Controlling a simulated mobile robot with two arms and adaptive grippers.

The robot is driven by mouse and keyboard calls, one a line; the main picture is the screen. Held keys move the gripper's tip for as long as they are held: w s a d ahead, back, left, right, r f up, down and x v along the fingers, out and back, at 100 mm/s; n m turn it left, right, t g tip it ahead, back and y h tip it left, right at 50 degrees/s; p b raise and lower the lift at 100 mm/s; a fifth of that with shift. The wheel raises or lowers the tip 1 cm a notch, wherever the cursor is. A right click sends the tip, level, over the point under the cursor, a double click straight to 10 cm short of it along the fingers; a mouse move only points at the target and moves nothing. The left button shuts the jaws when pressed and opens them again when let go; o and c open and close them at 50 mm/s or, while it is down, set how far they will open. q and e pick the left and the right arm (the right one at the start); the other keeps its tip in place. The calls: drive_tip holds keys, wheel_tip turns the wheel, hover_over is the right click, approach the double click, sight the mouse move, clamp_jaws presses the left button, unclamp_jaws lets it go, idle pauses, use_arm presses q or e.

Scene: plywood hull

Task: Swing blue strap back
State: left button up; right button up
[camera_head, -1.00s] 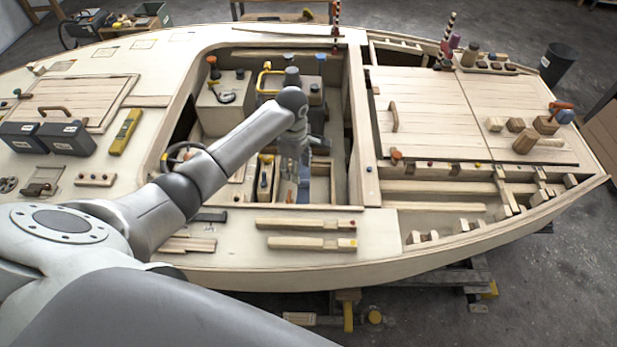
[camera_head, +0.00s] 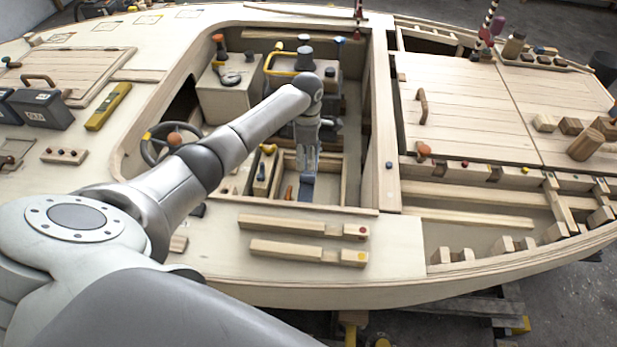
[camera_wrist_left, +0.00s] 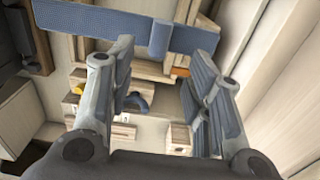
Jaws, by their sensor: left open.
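The blue strap (camera_wrist_left: 95,25) crosses the top of the left wrist view as a flat band, with a thicker blue piece (camera_wrist_left: 160,40) standing across it. In the head view a small blue part (camera_head: 306,188), which looks like the strap, shows low in the cockpit beneath my left gripper (camera_head: 307,165). In the left wrist view my left gripper (camera_wrist_left: 163,65) is open, with its two padded fingers apart and the strap beyond their tips. I cannot tell whether a finger touches it. My right gripper is not in view.
The cockpit's wooden front edge (camera_head: 300,207) and side wall (camera_head: 384,140) stand close around my left gripper. A steering wheel (camera_head: 172,145) is to its left, and a yellow rail (camera_head: 285,68) is behind it. Two wooden bars (camera_head: 300,225) lie on the front deck.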

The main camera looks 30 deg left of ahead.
sight(307, 176)
use_arm(q)
wheel_tip(307, 176, down, 9)
drive_tip(key=shift+f+b, duration=0.15)
drive_tip(key=shift+b, duration=0.45)
drive_tip(key=shift+c, duration=0.3)
clamp_jaws()
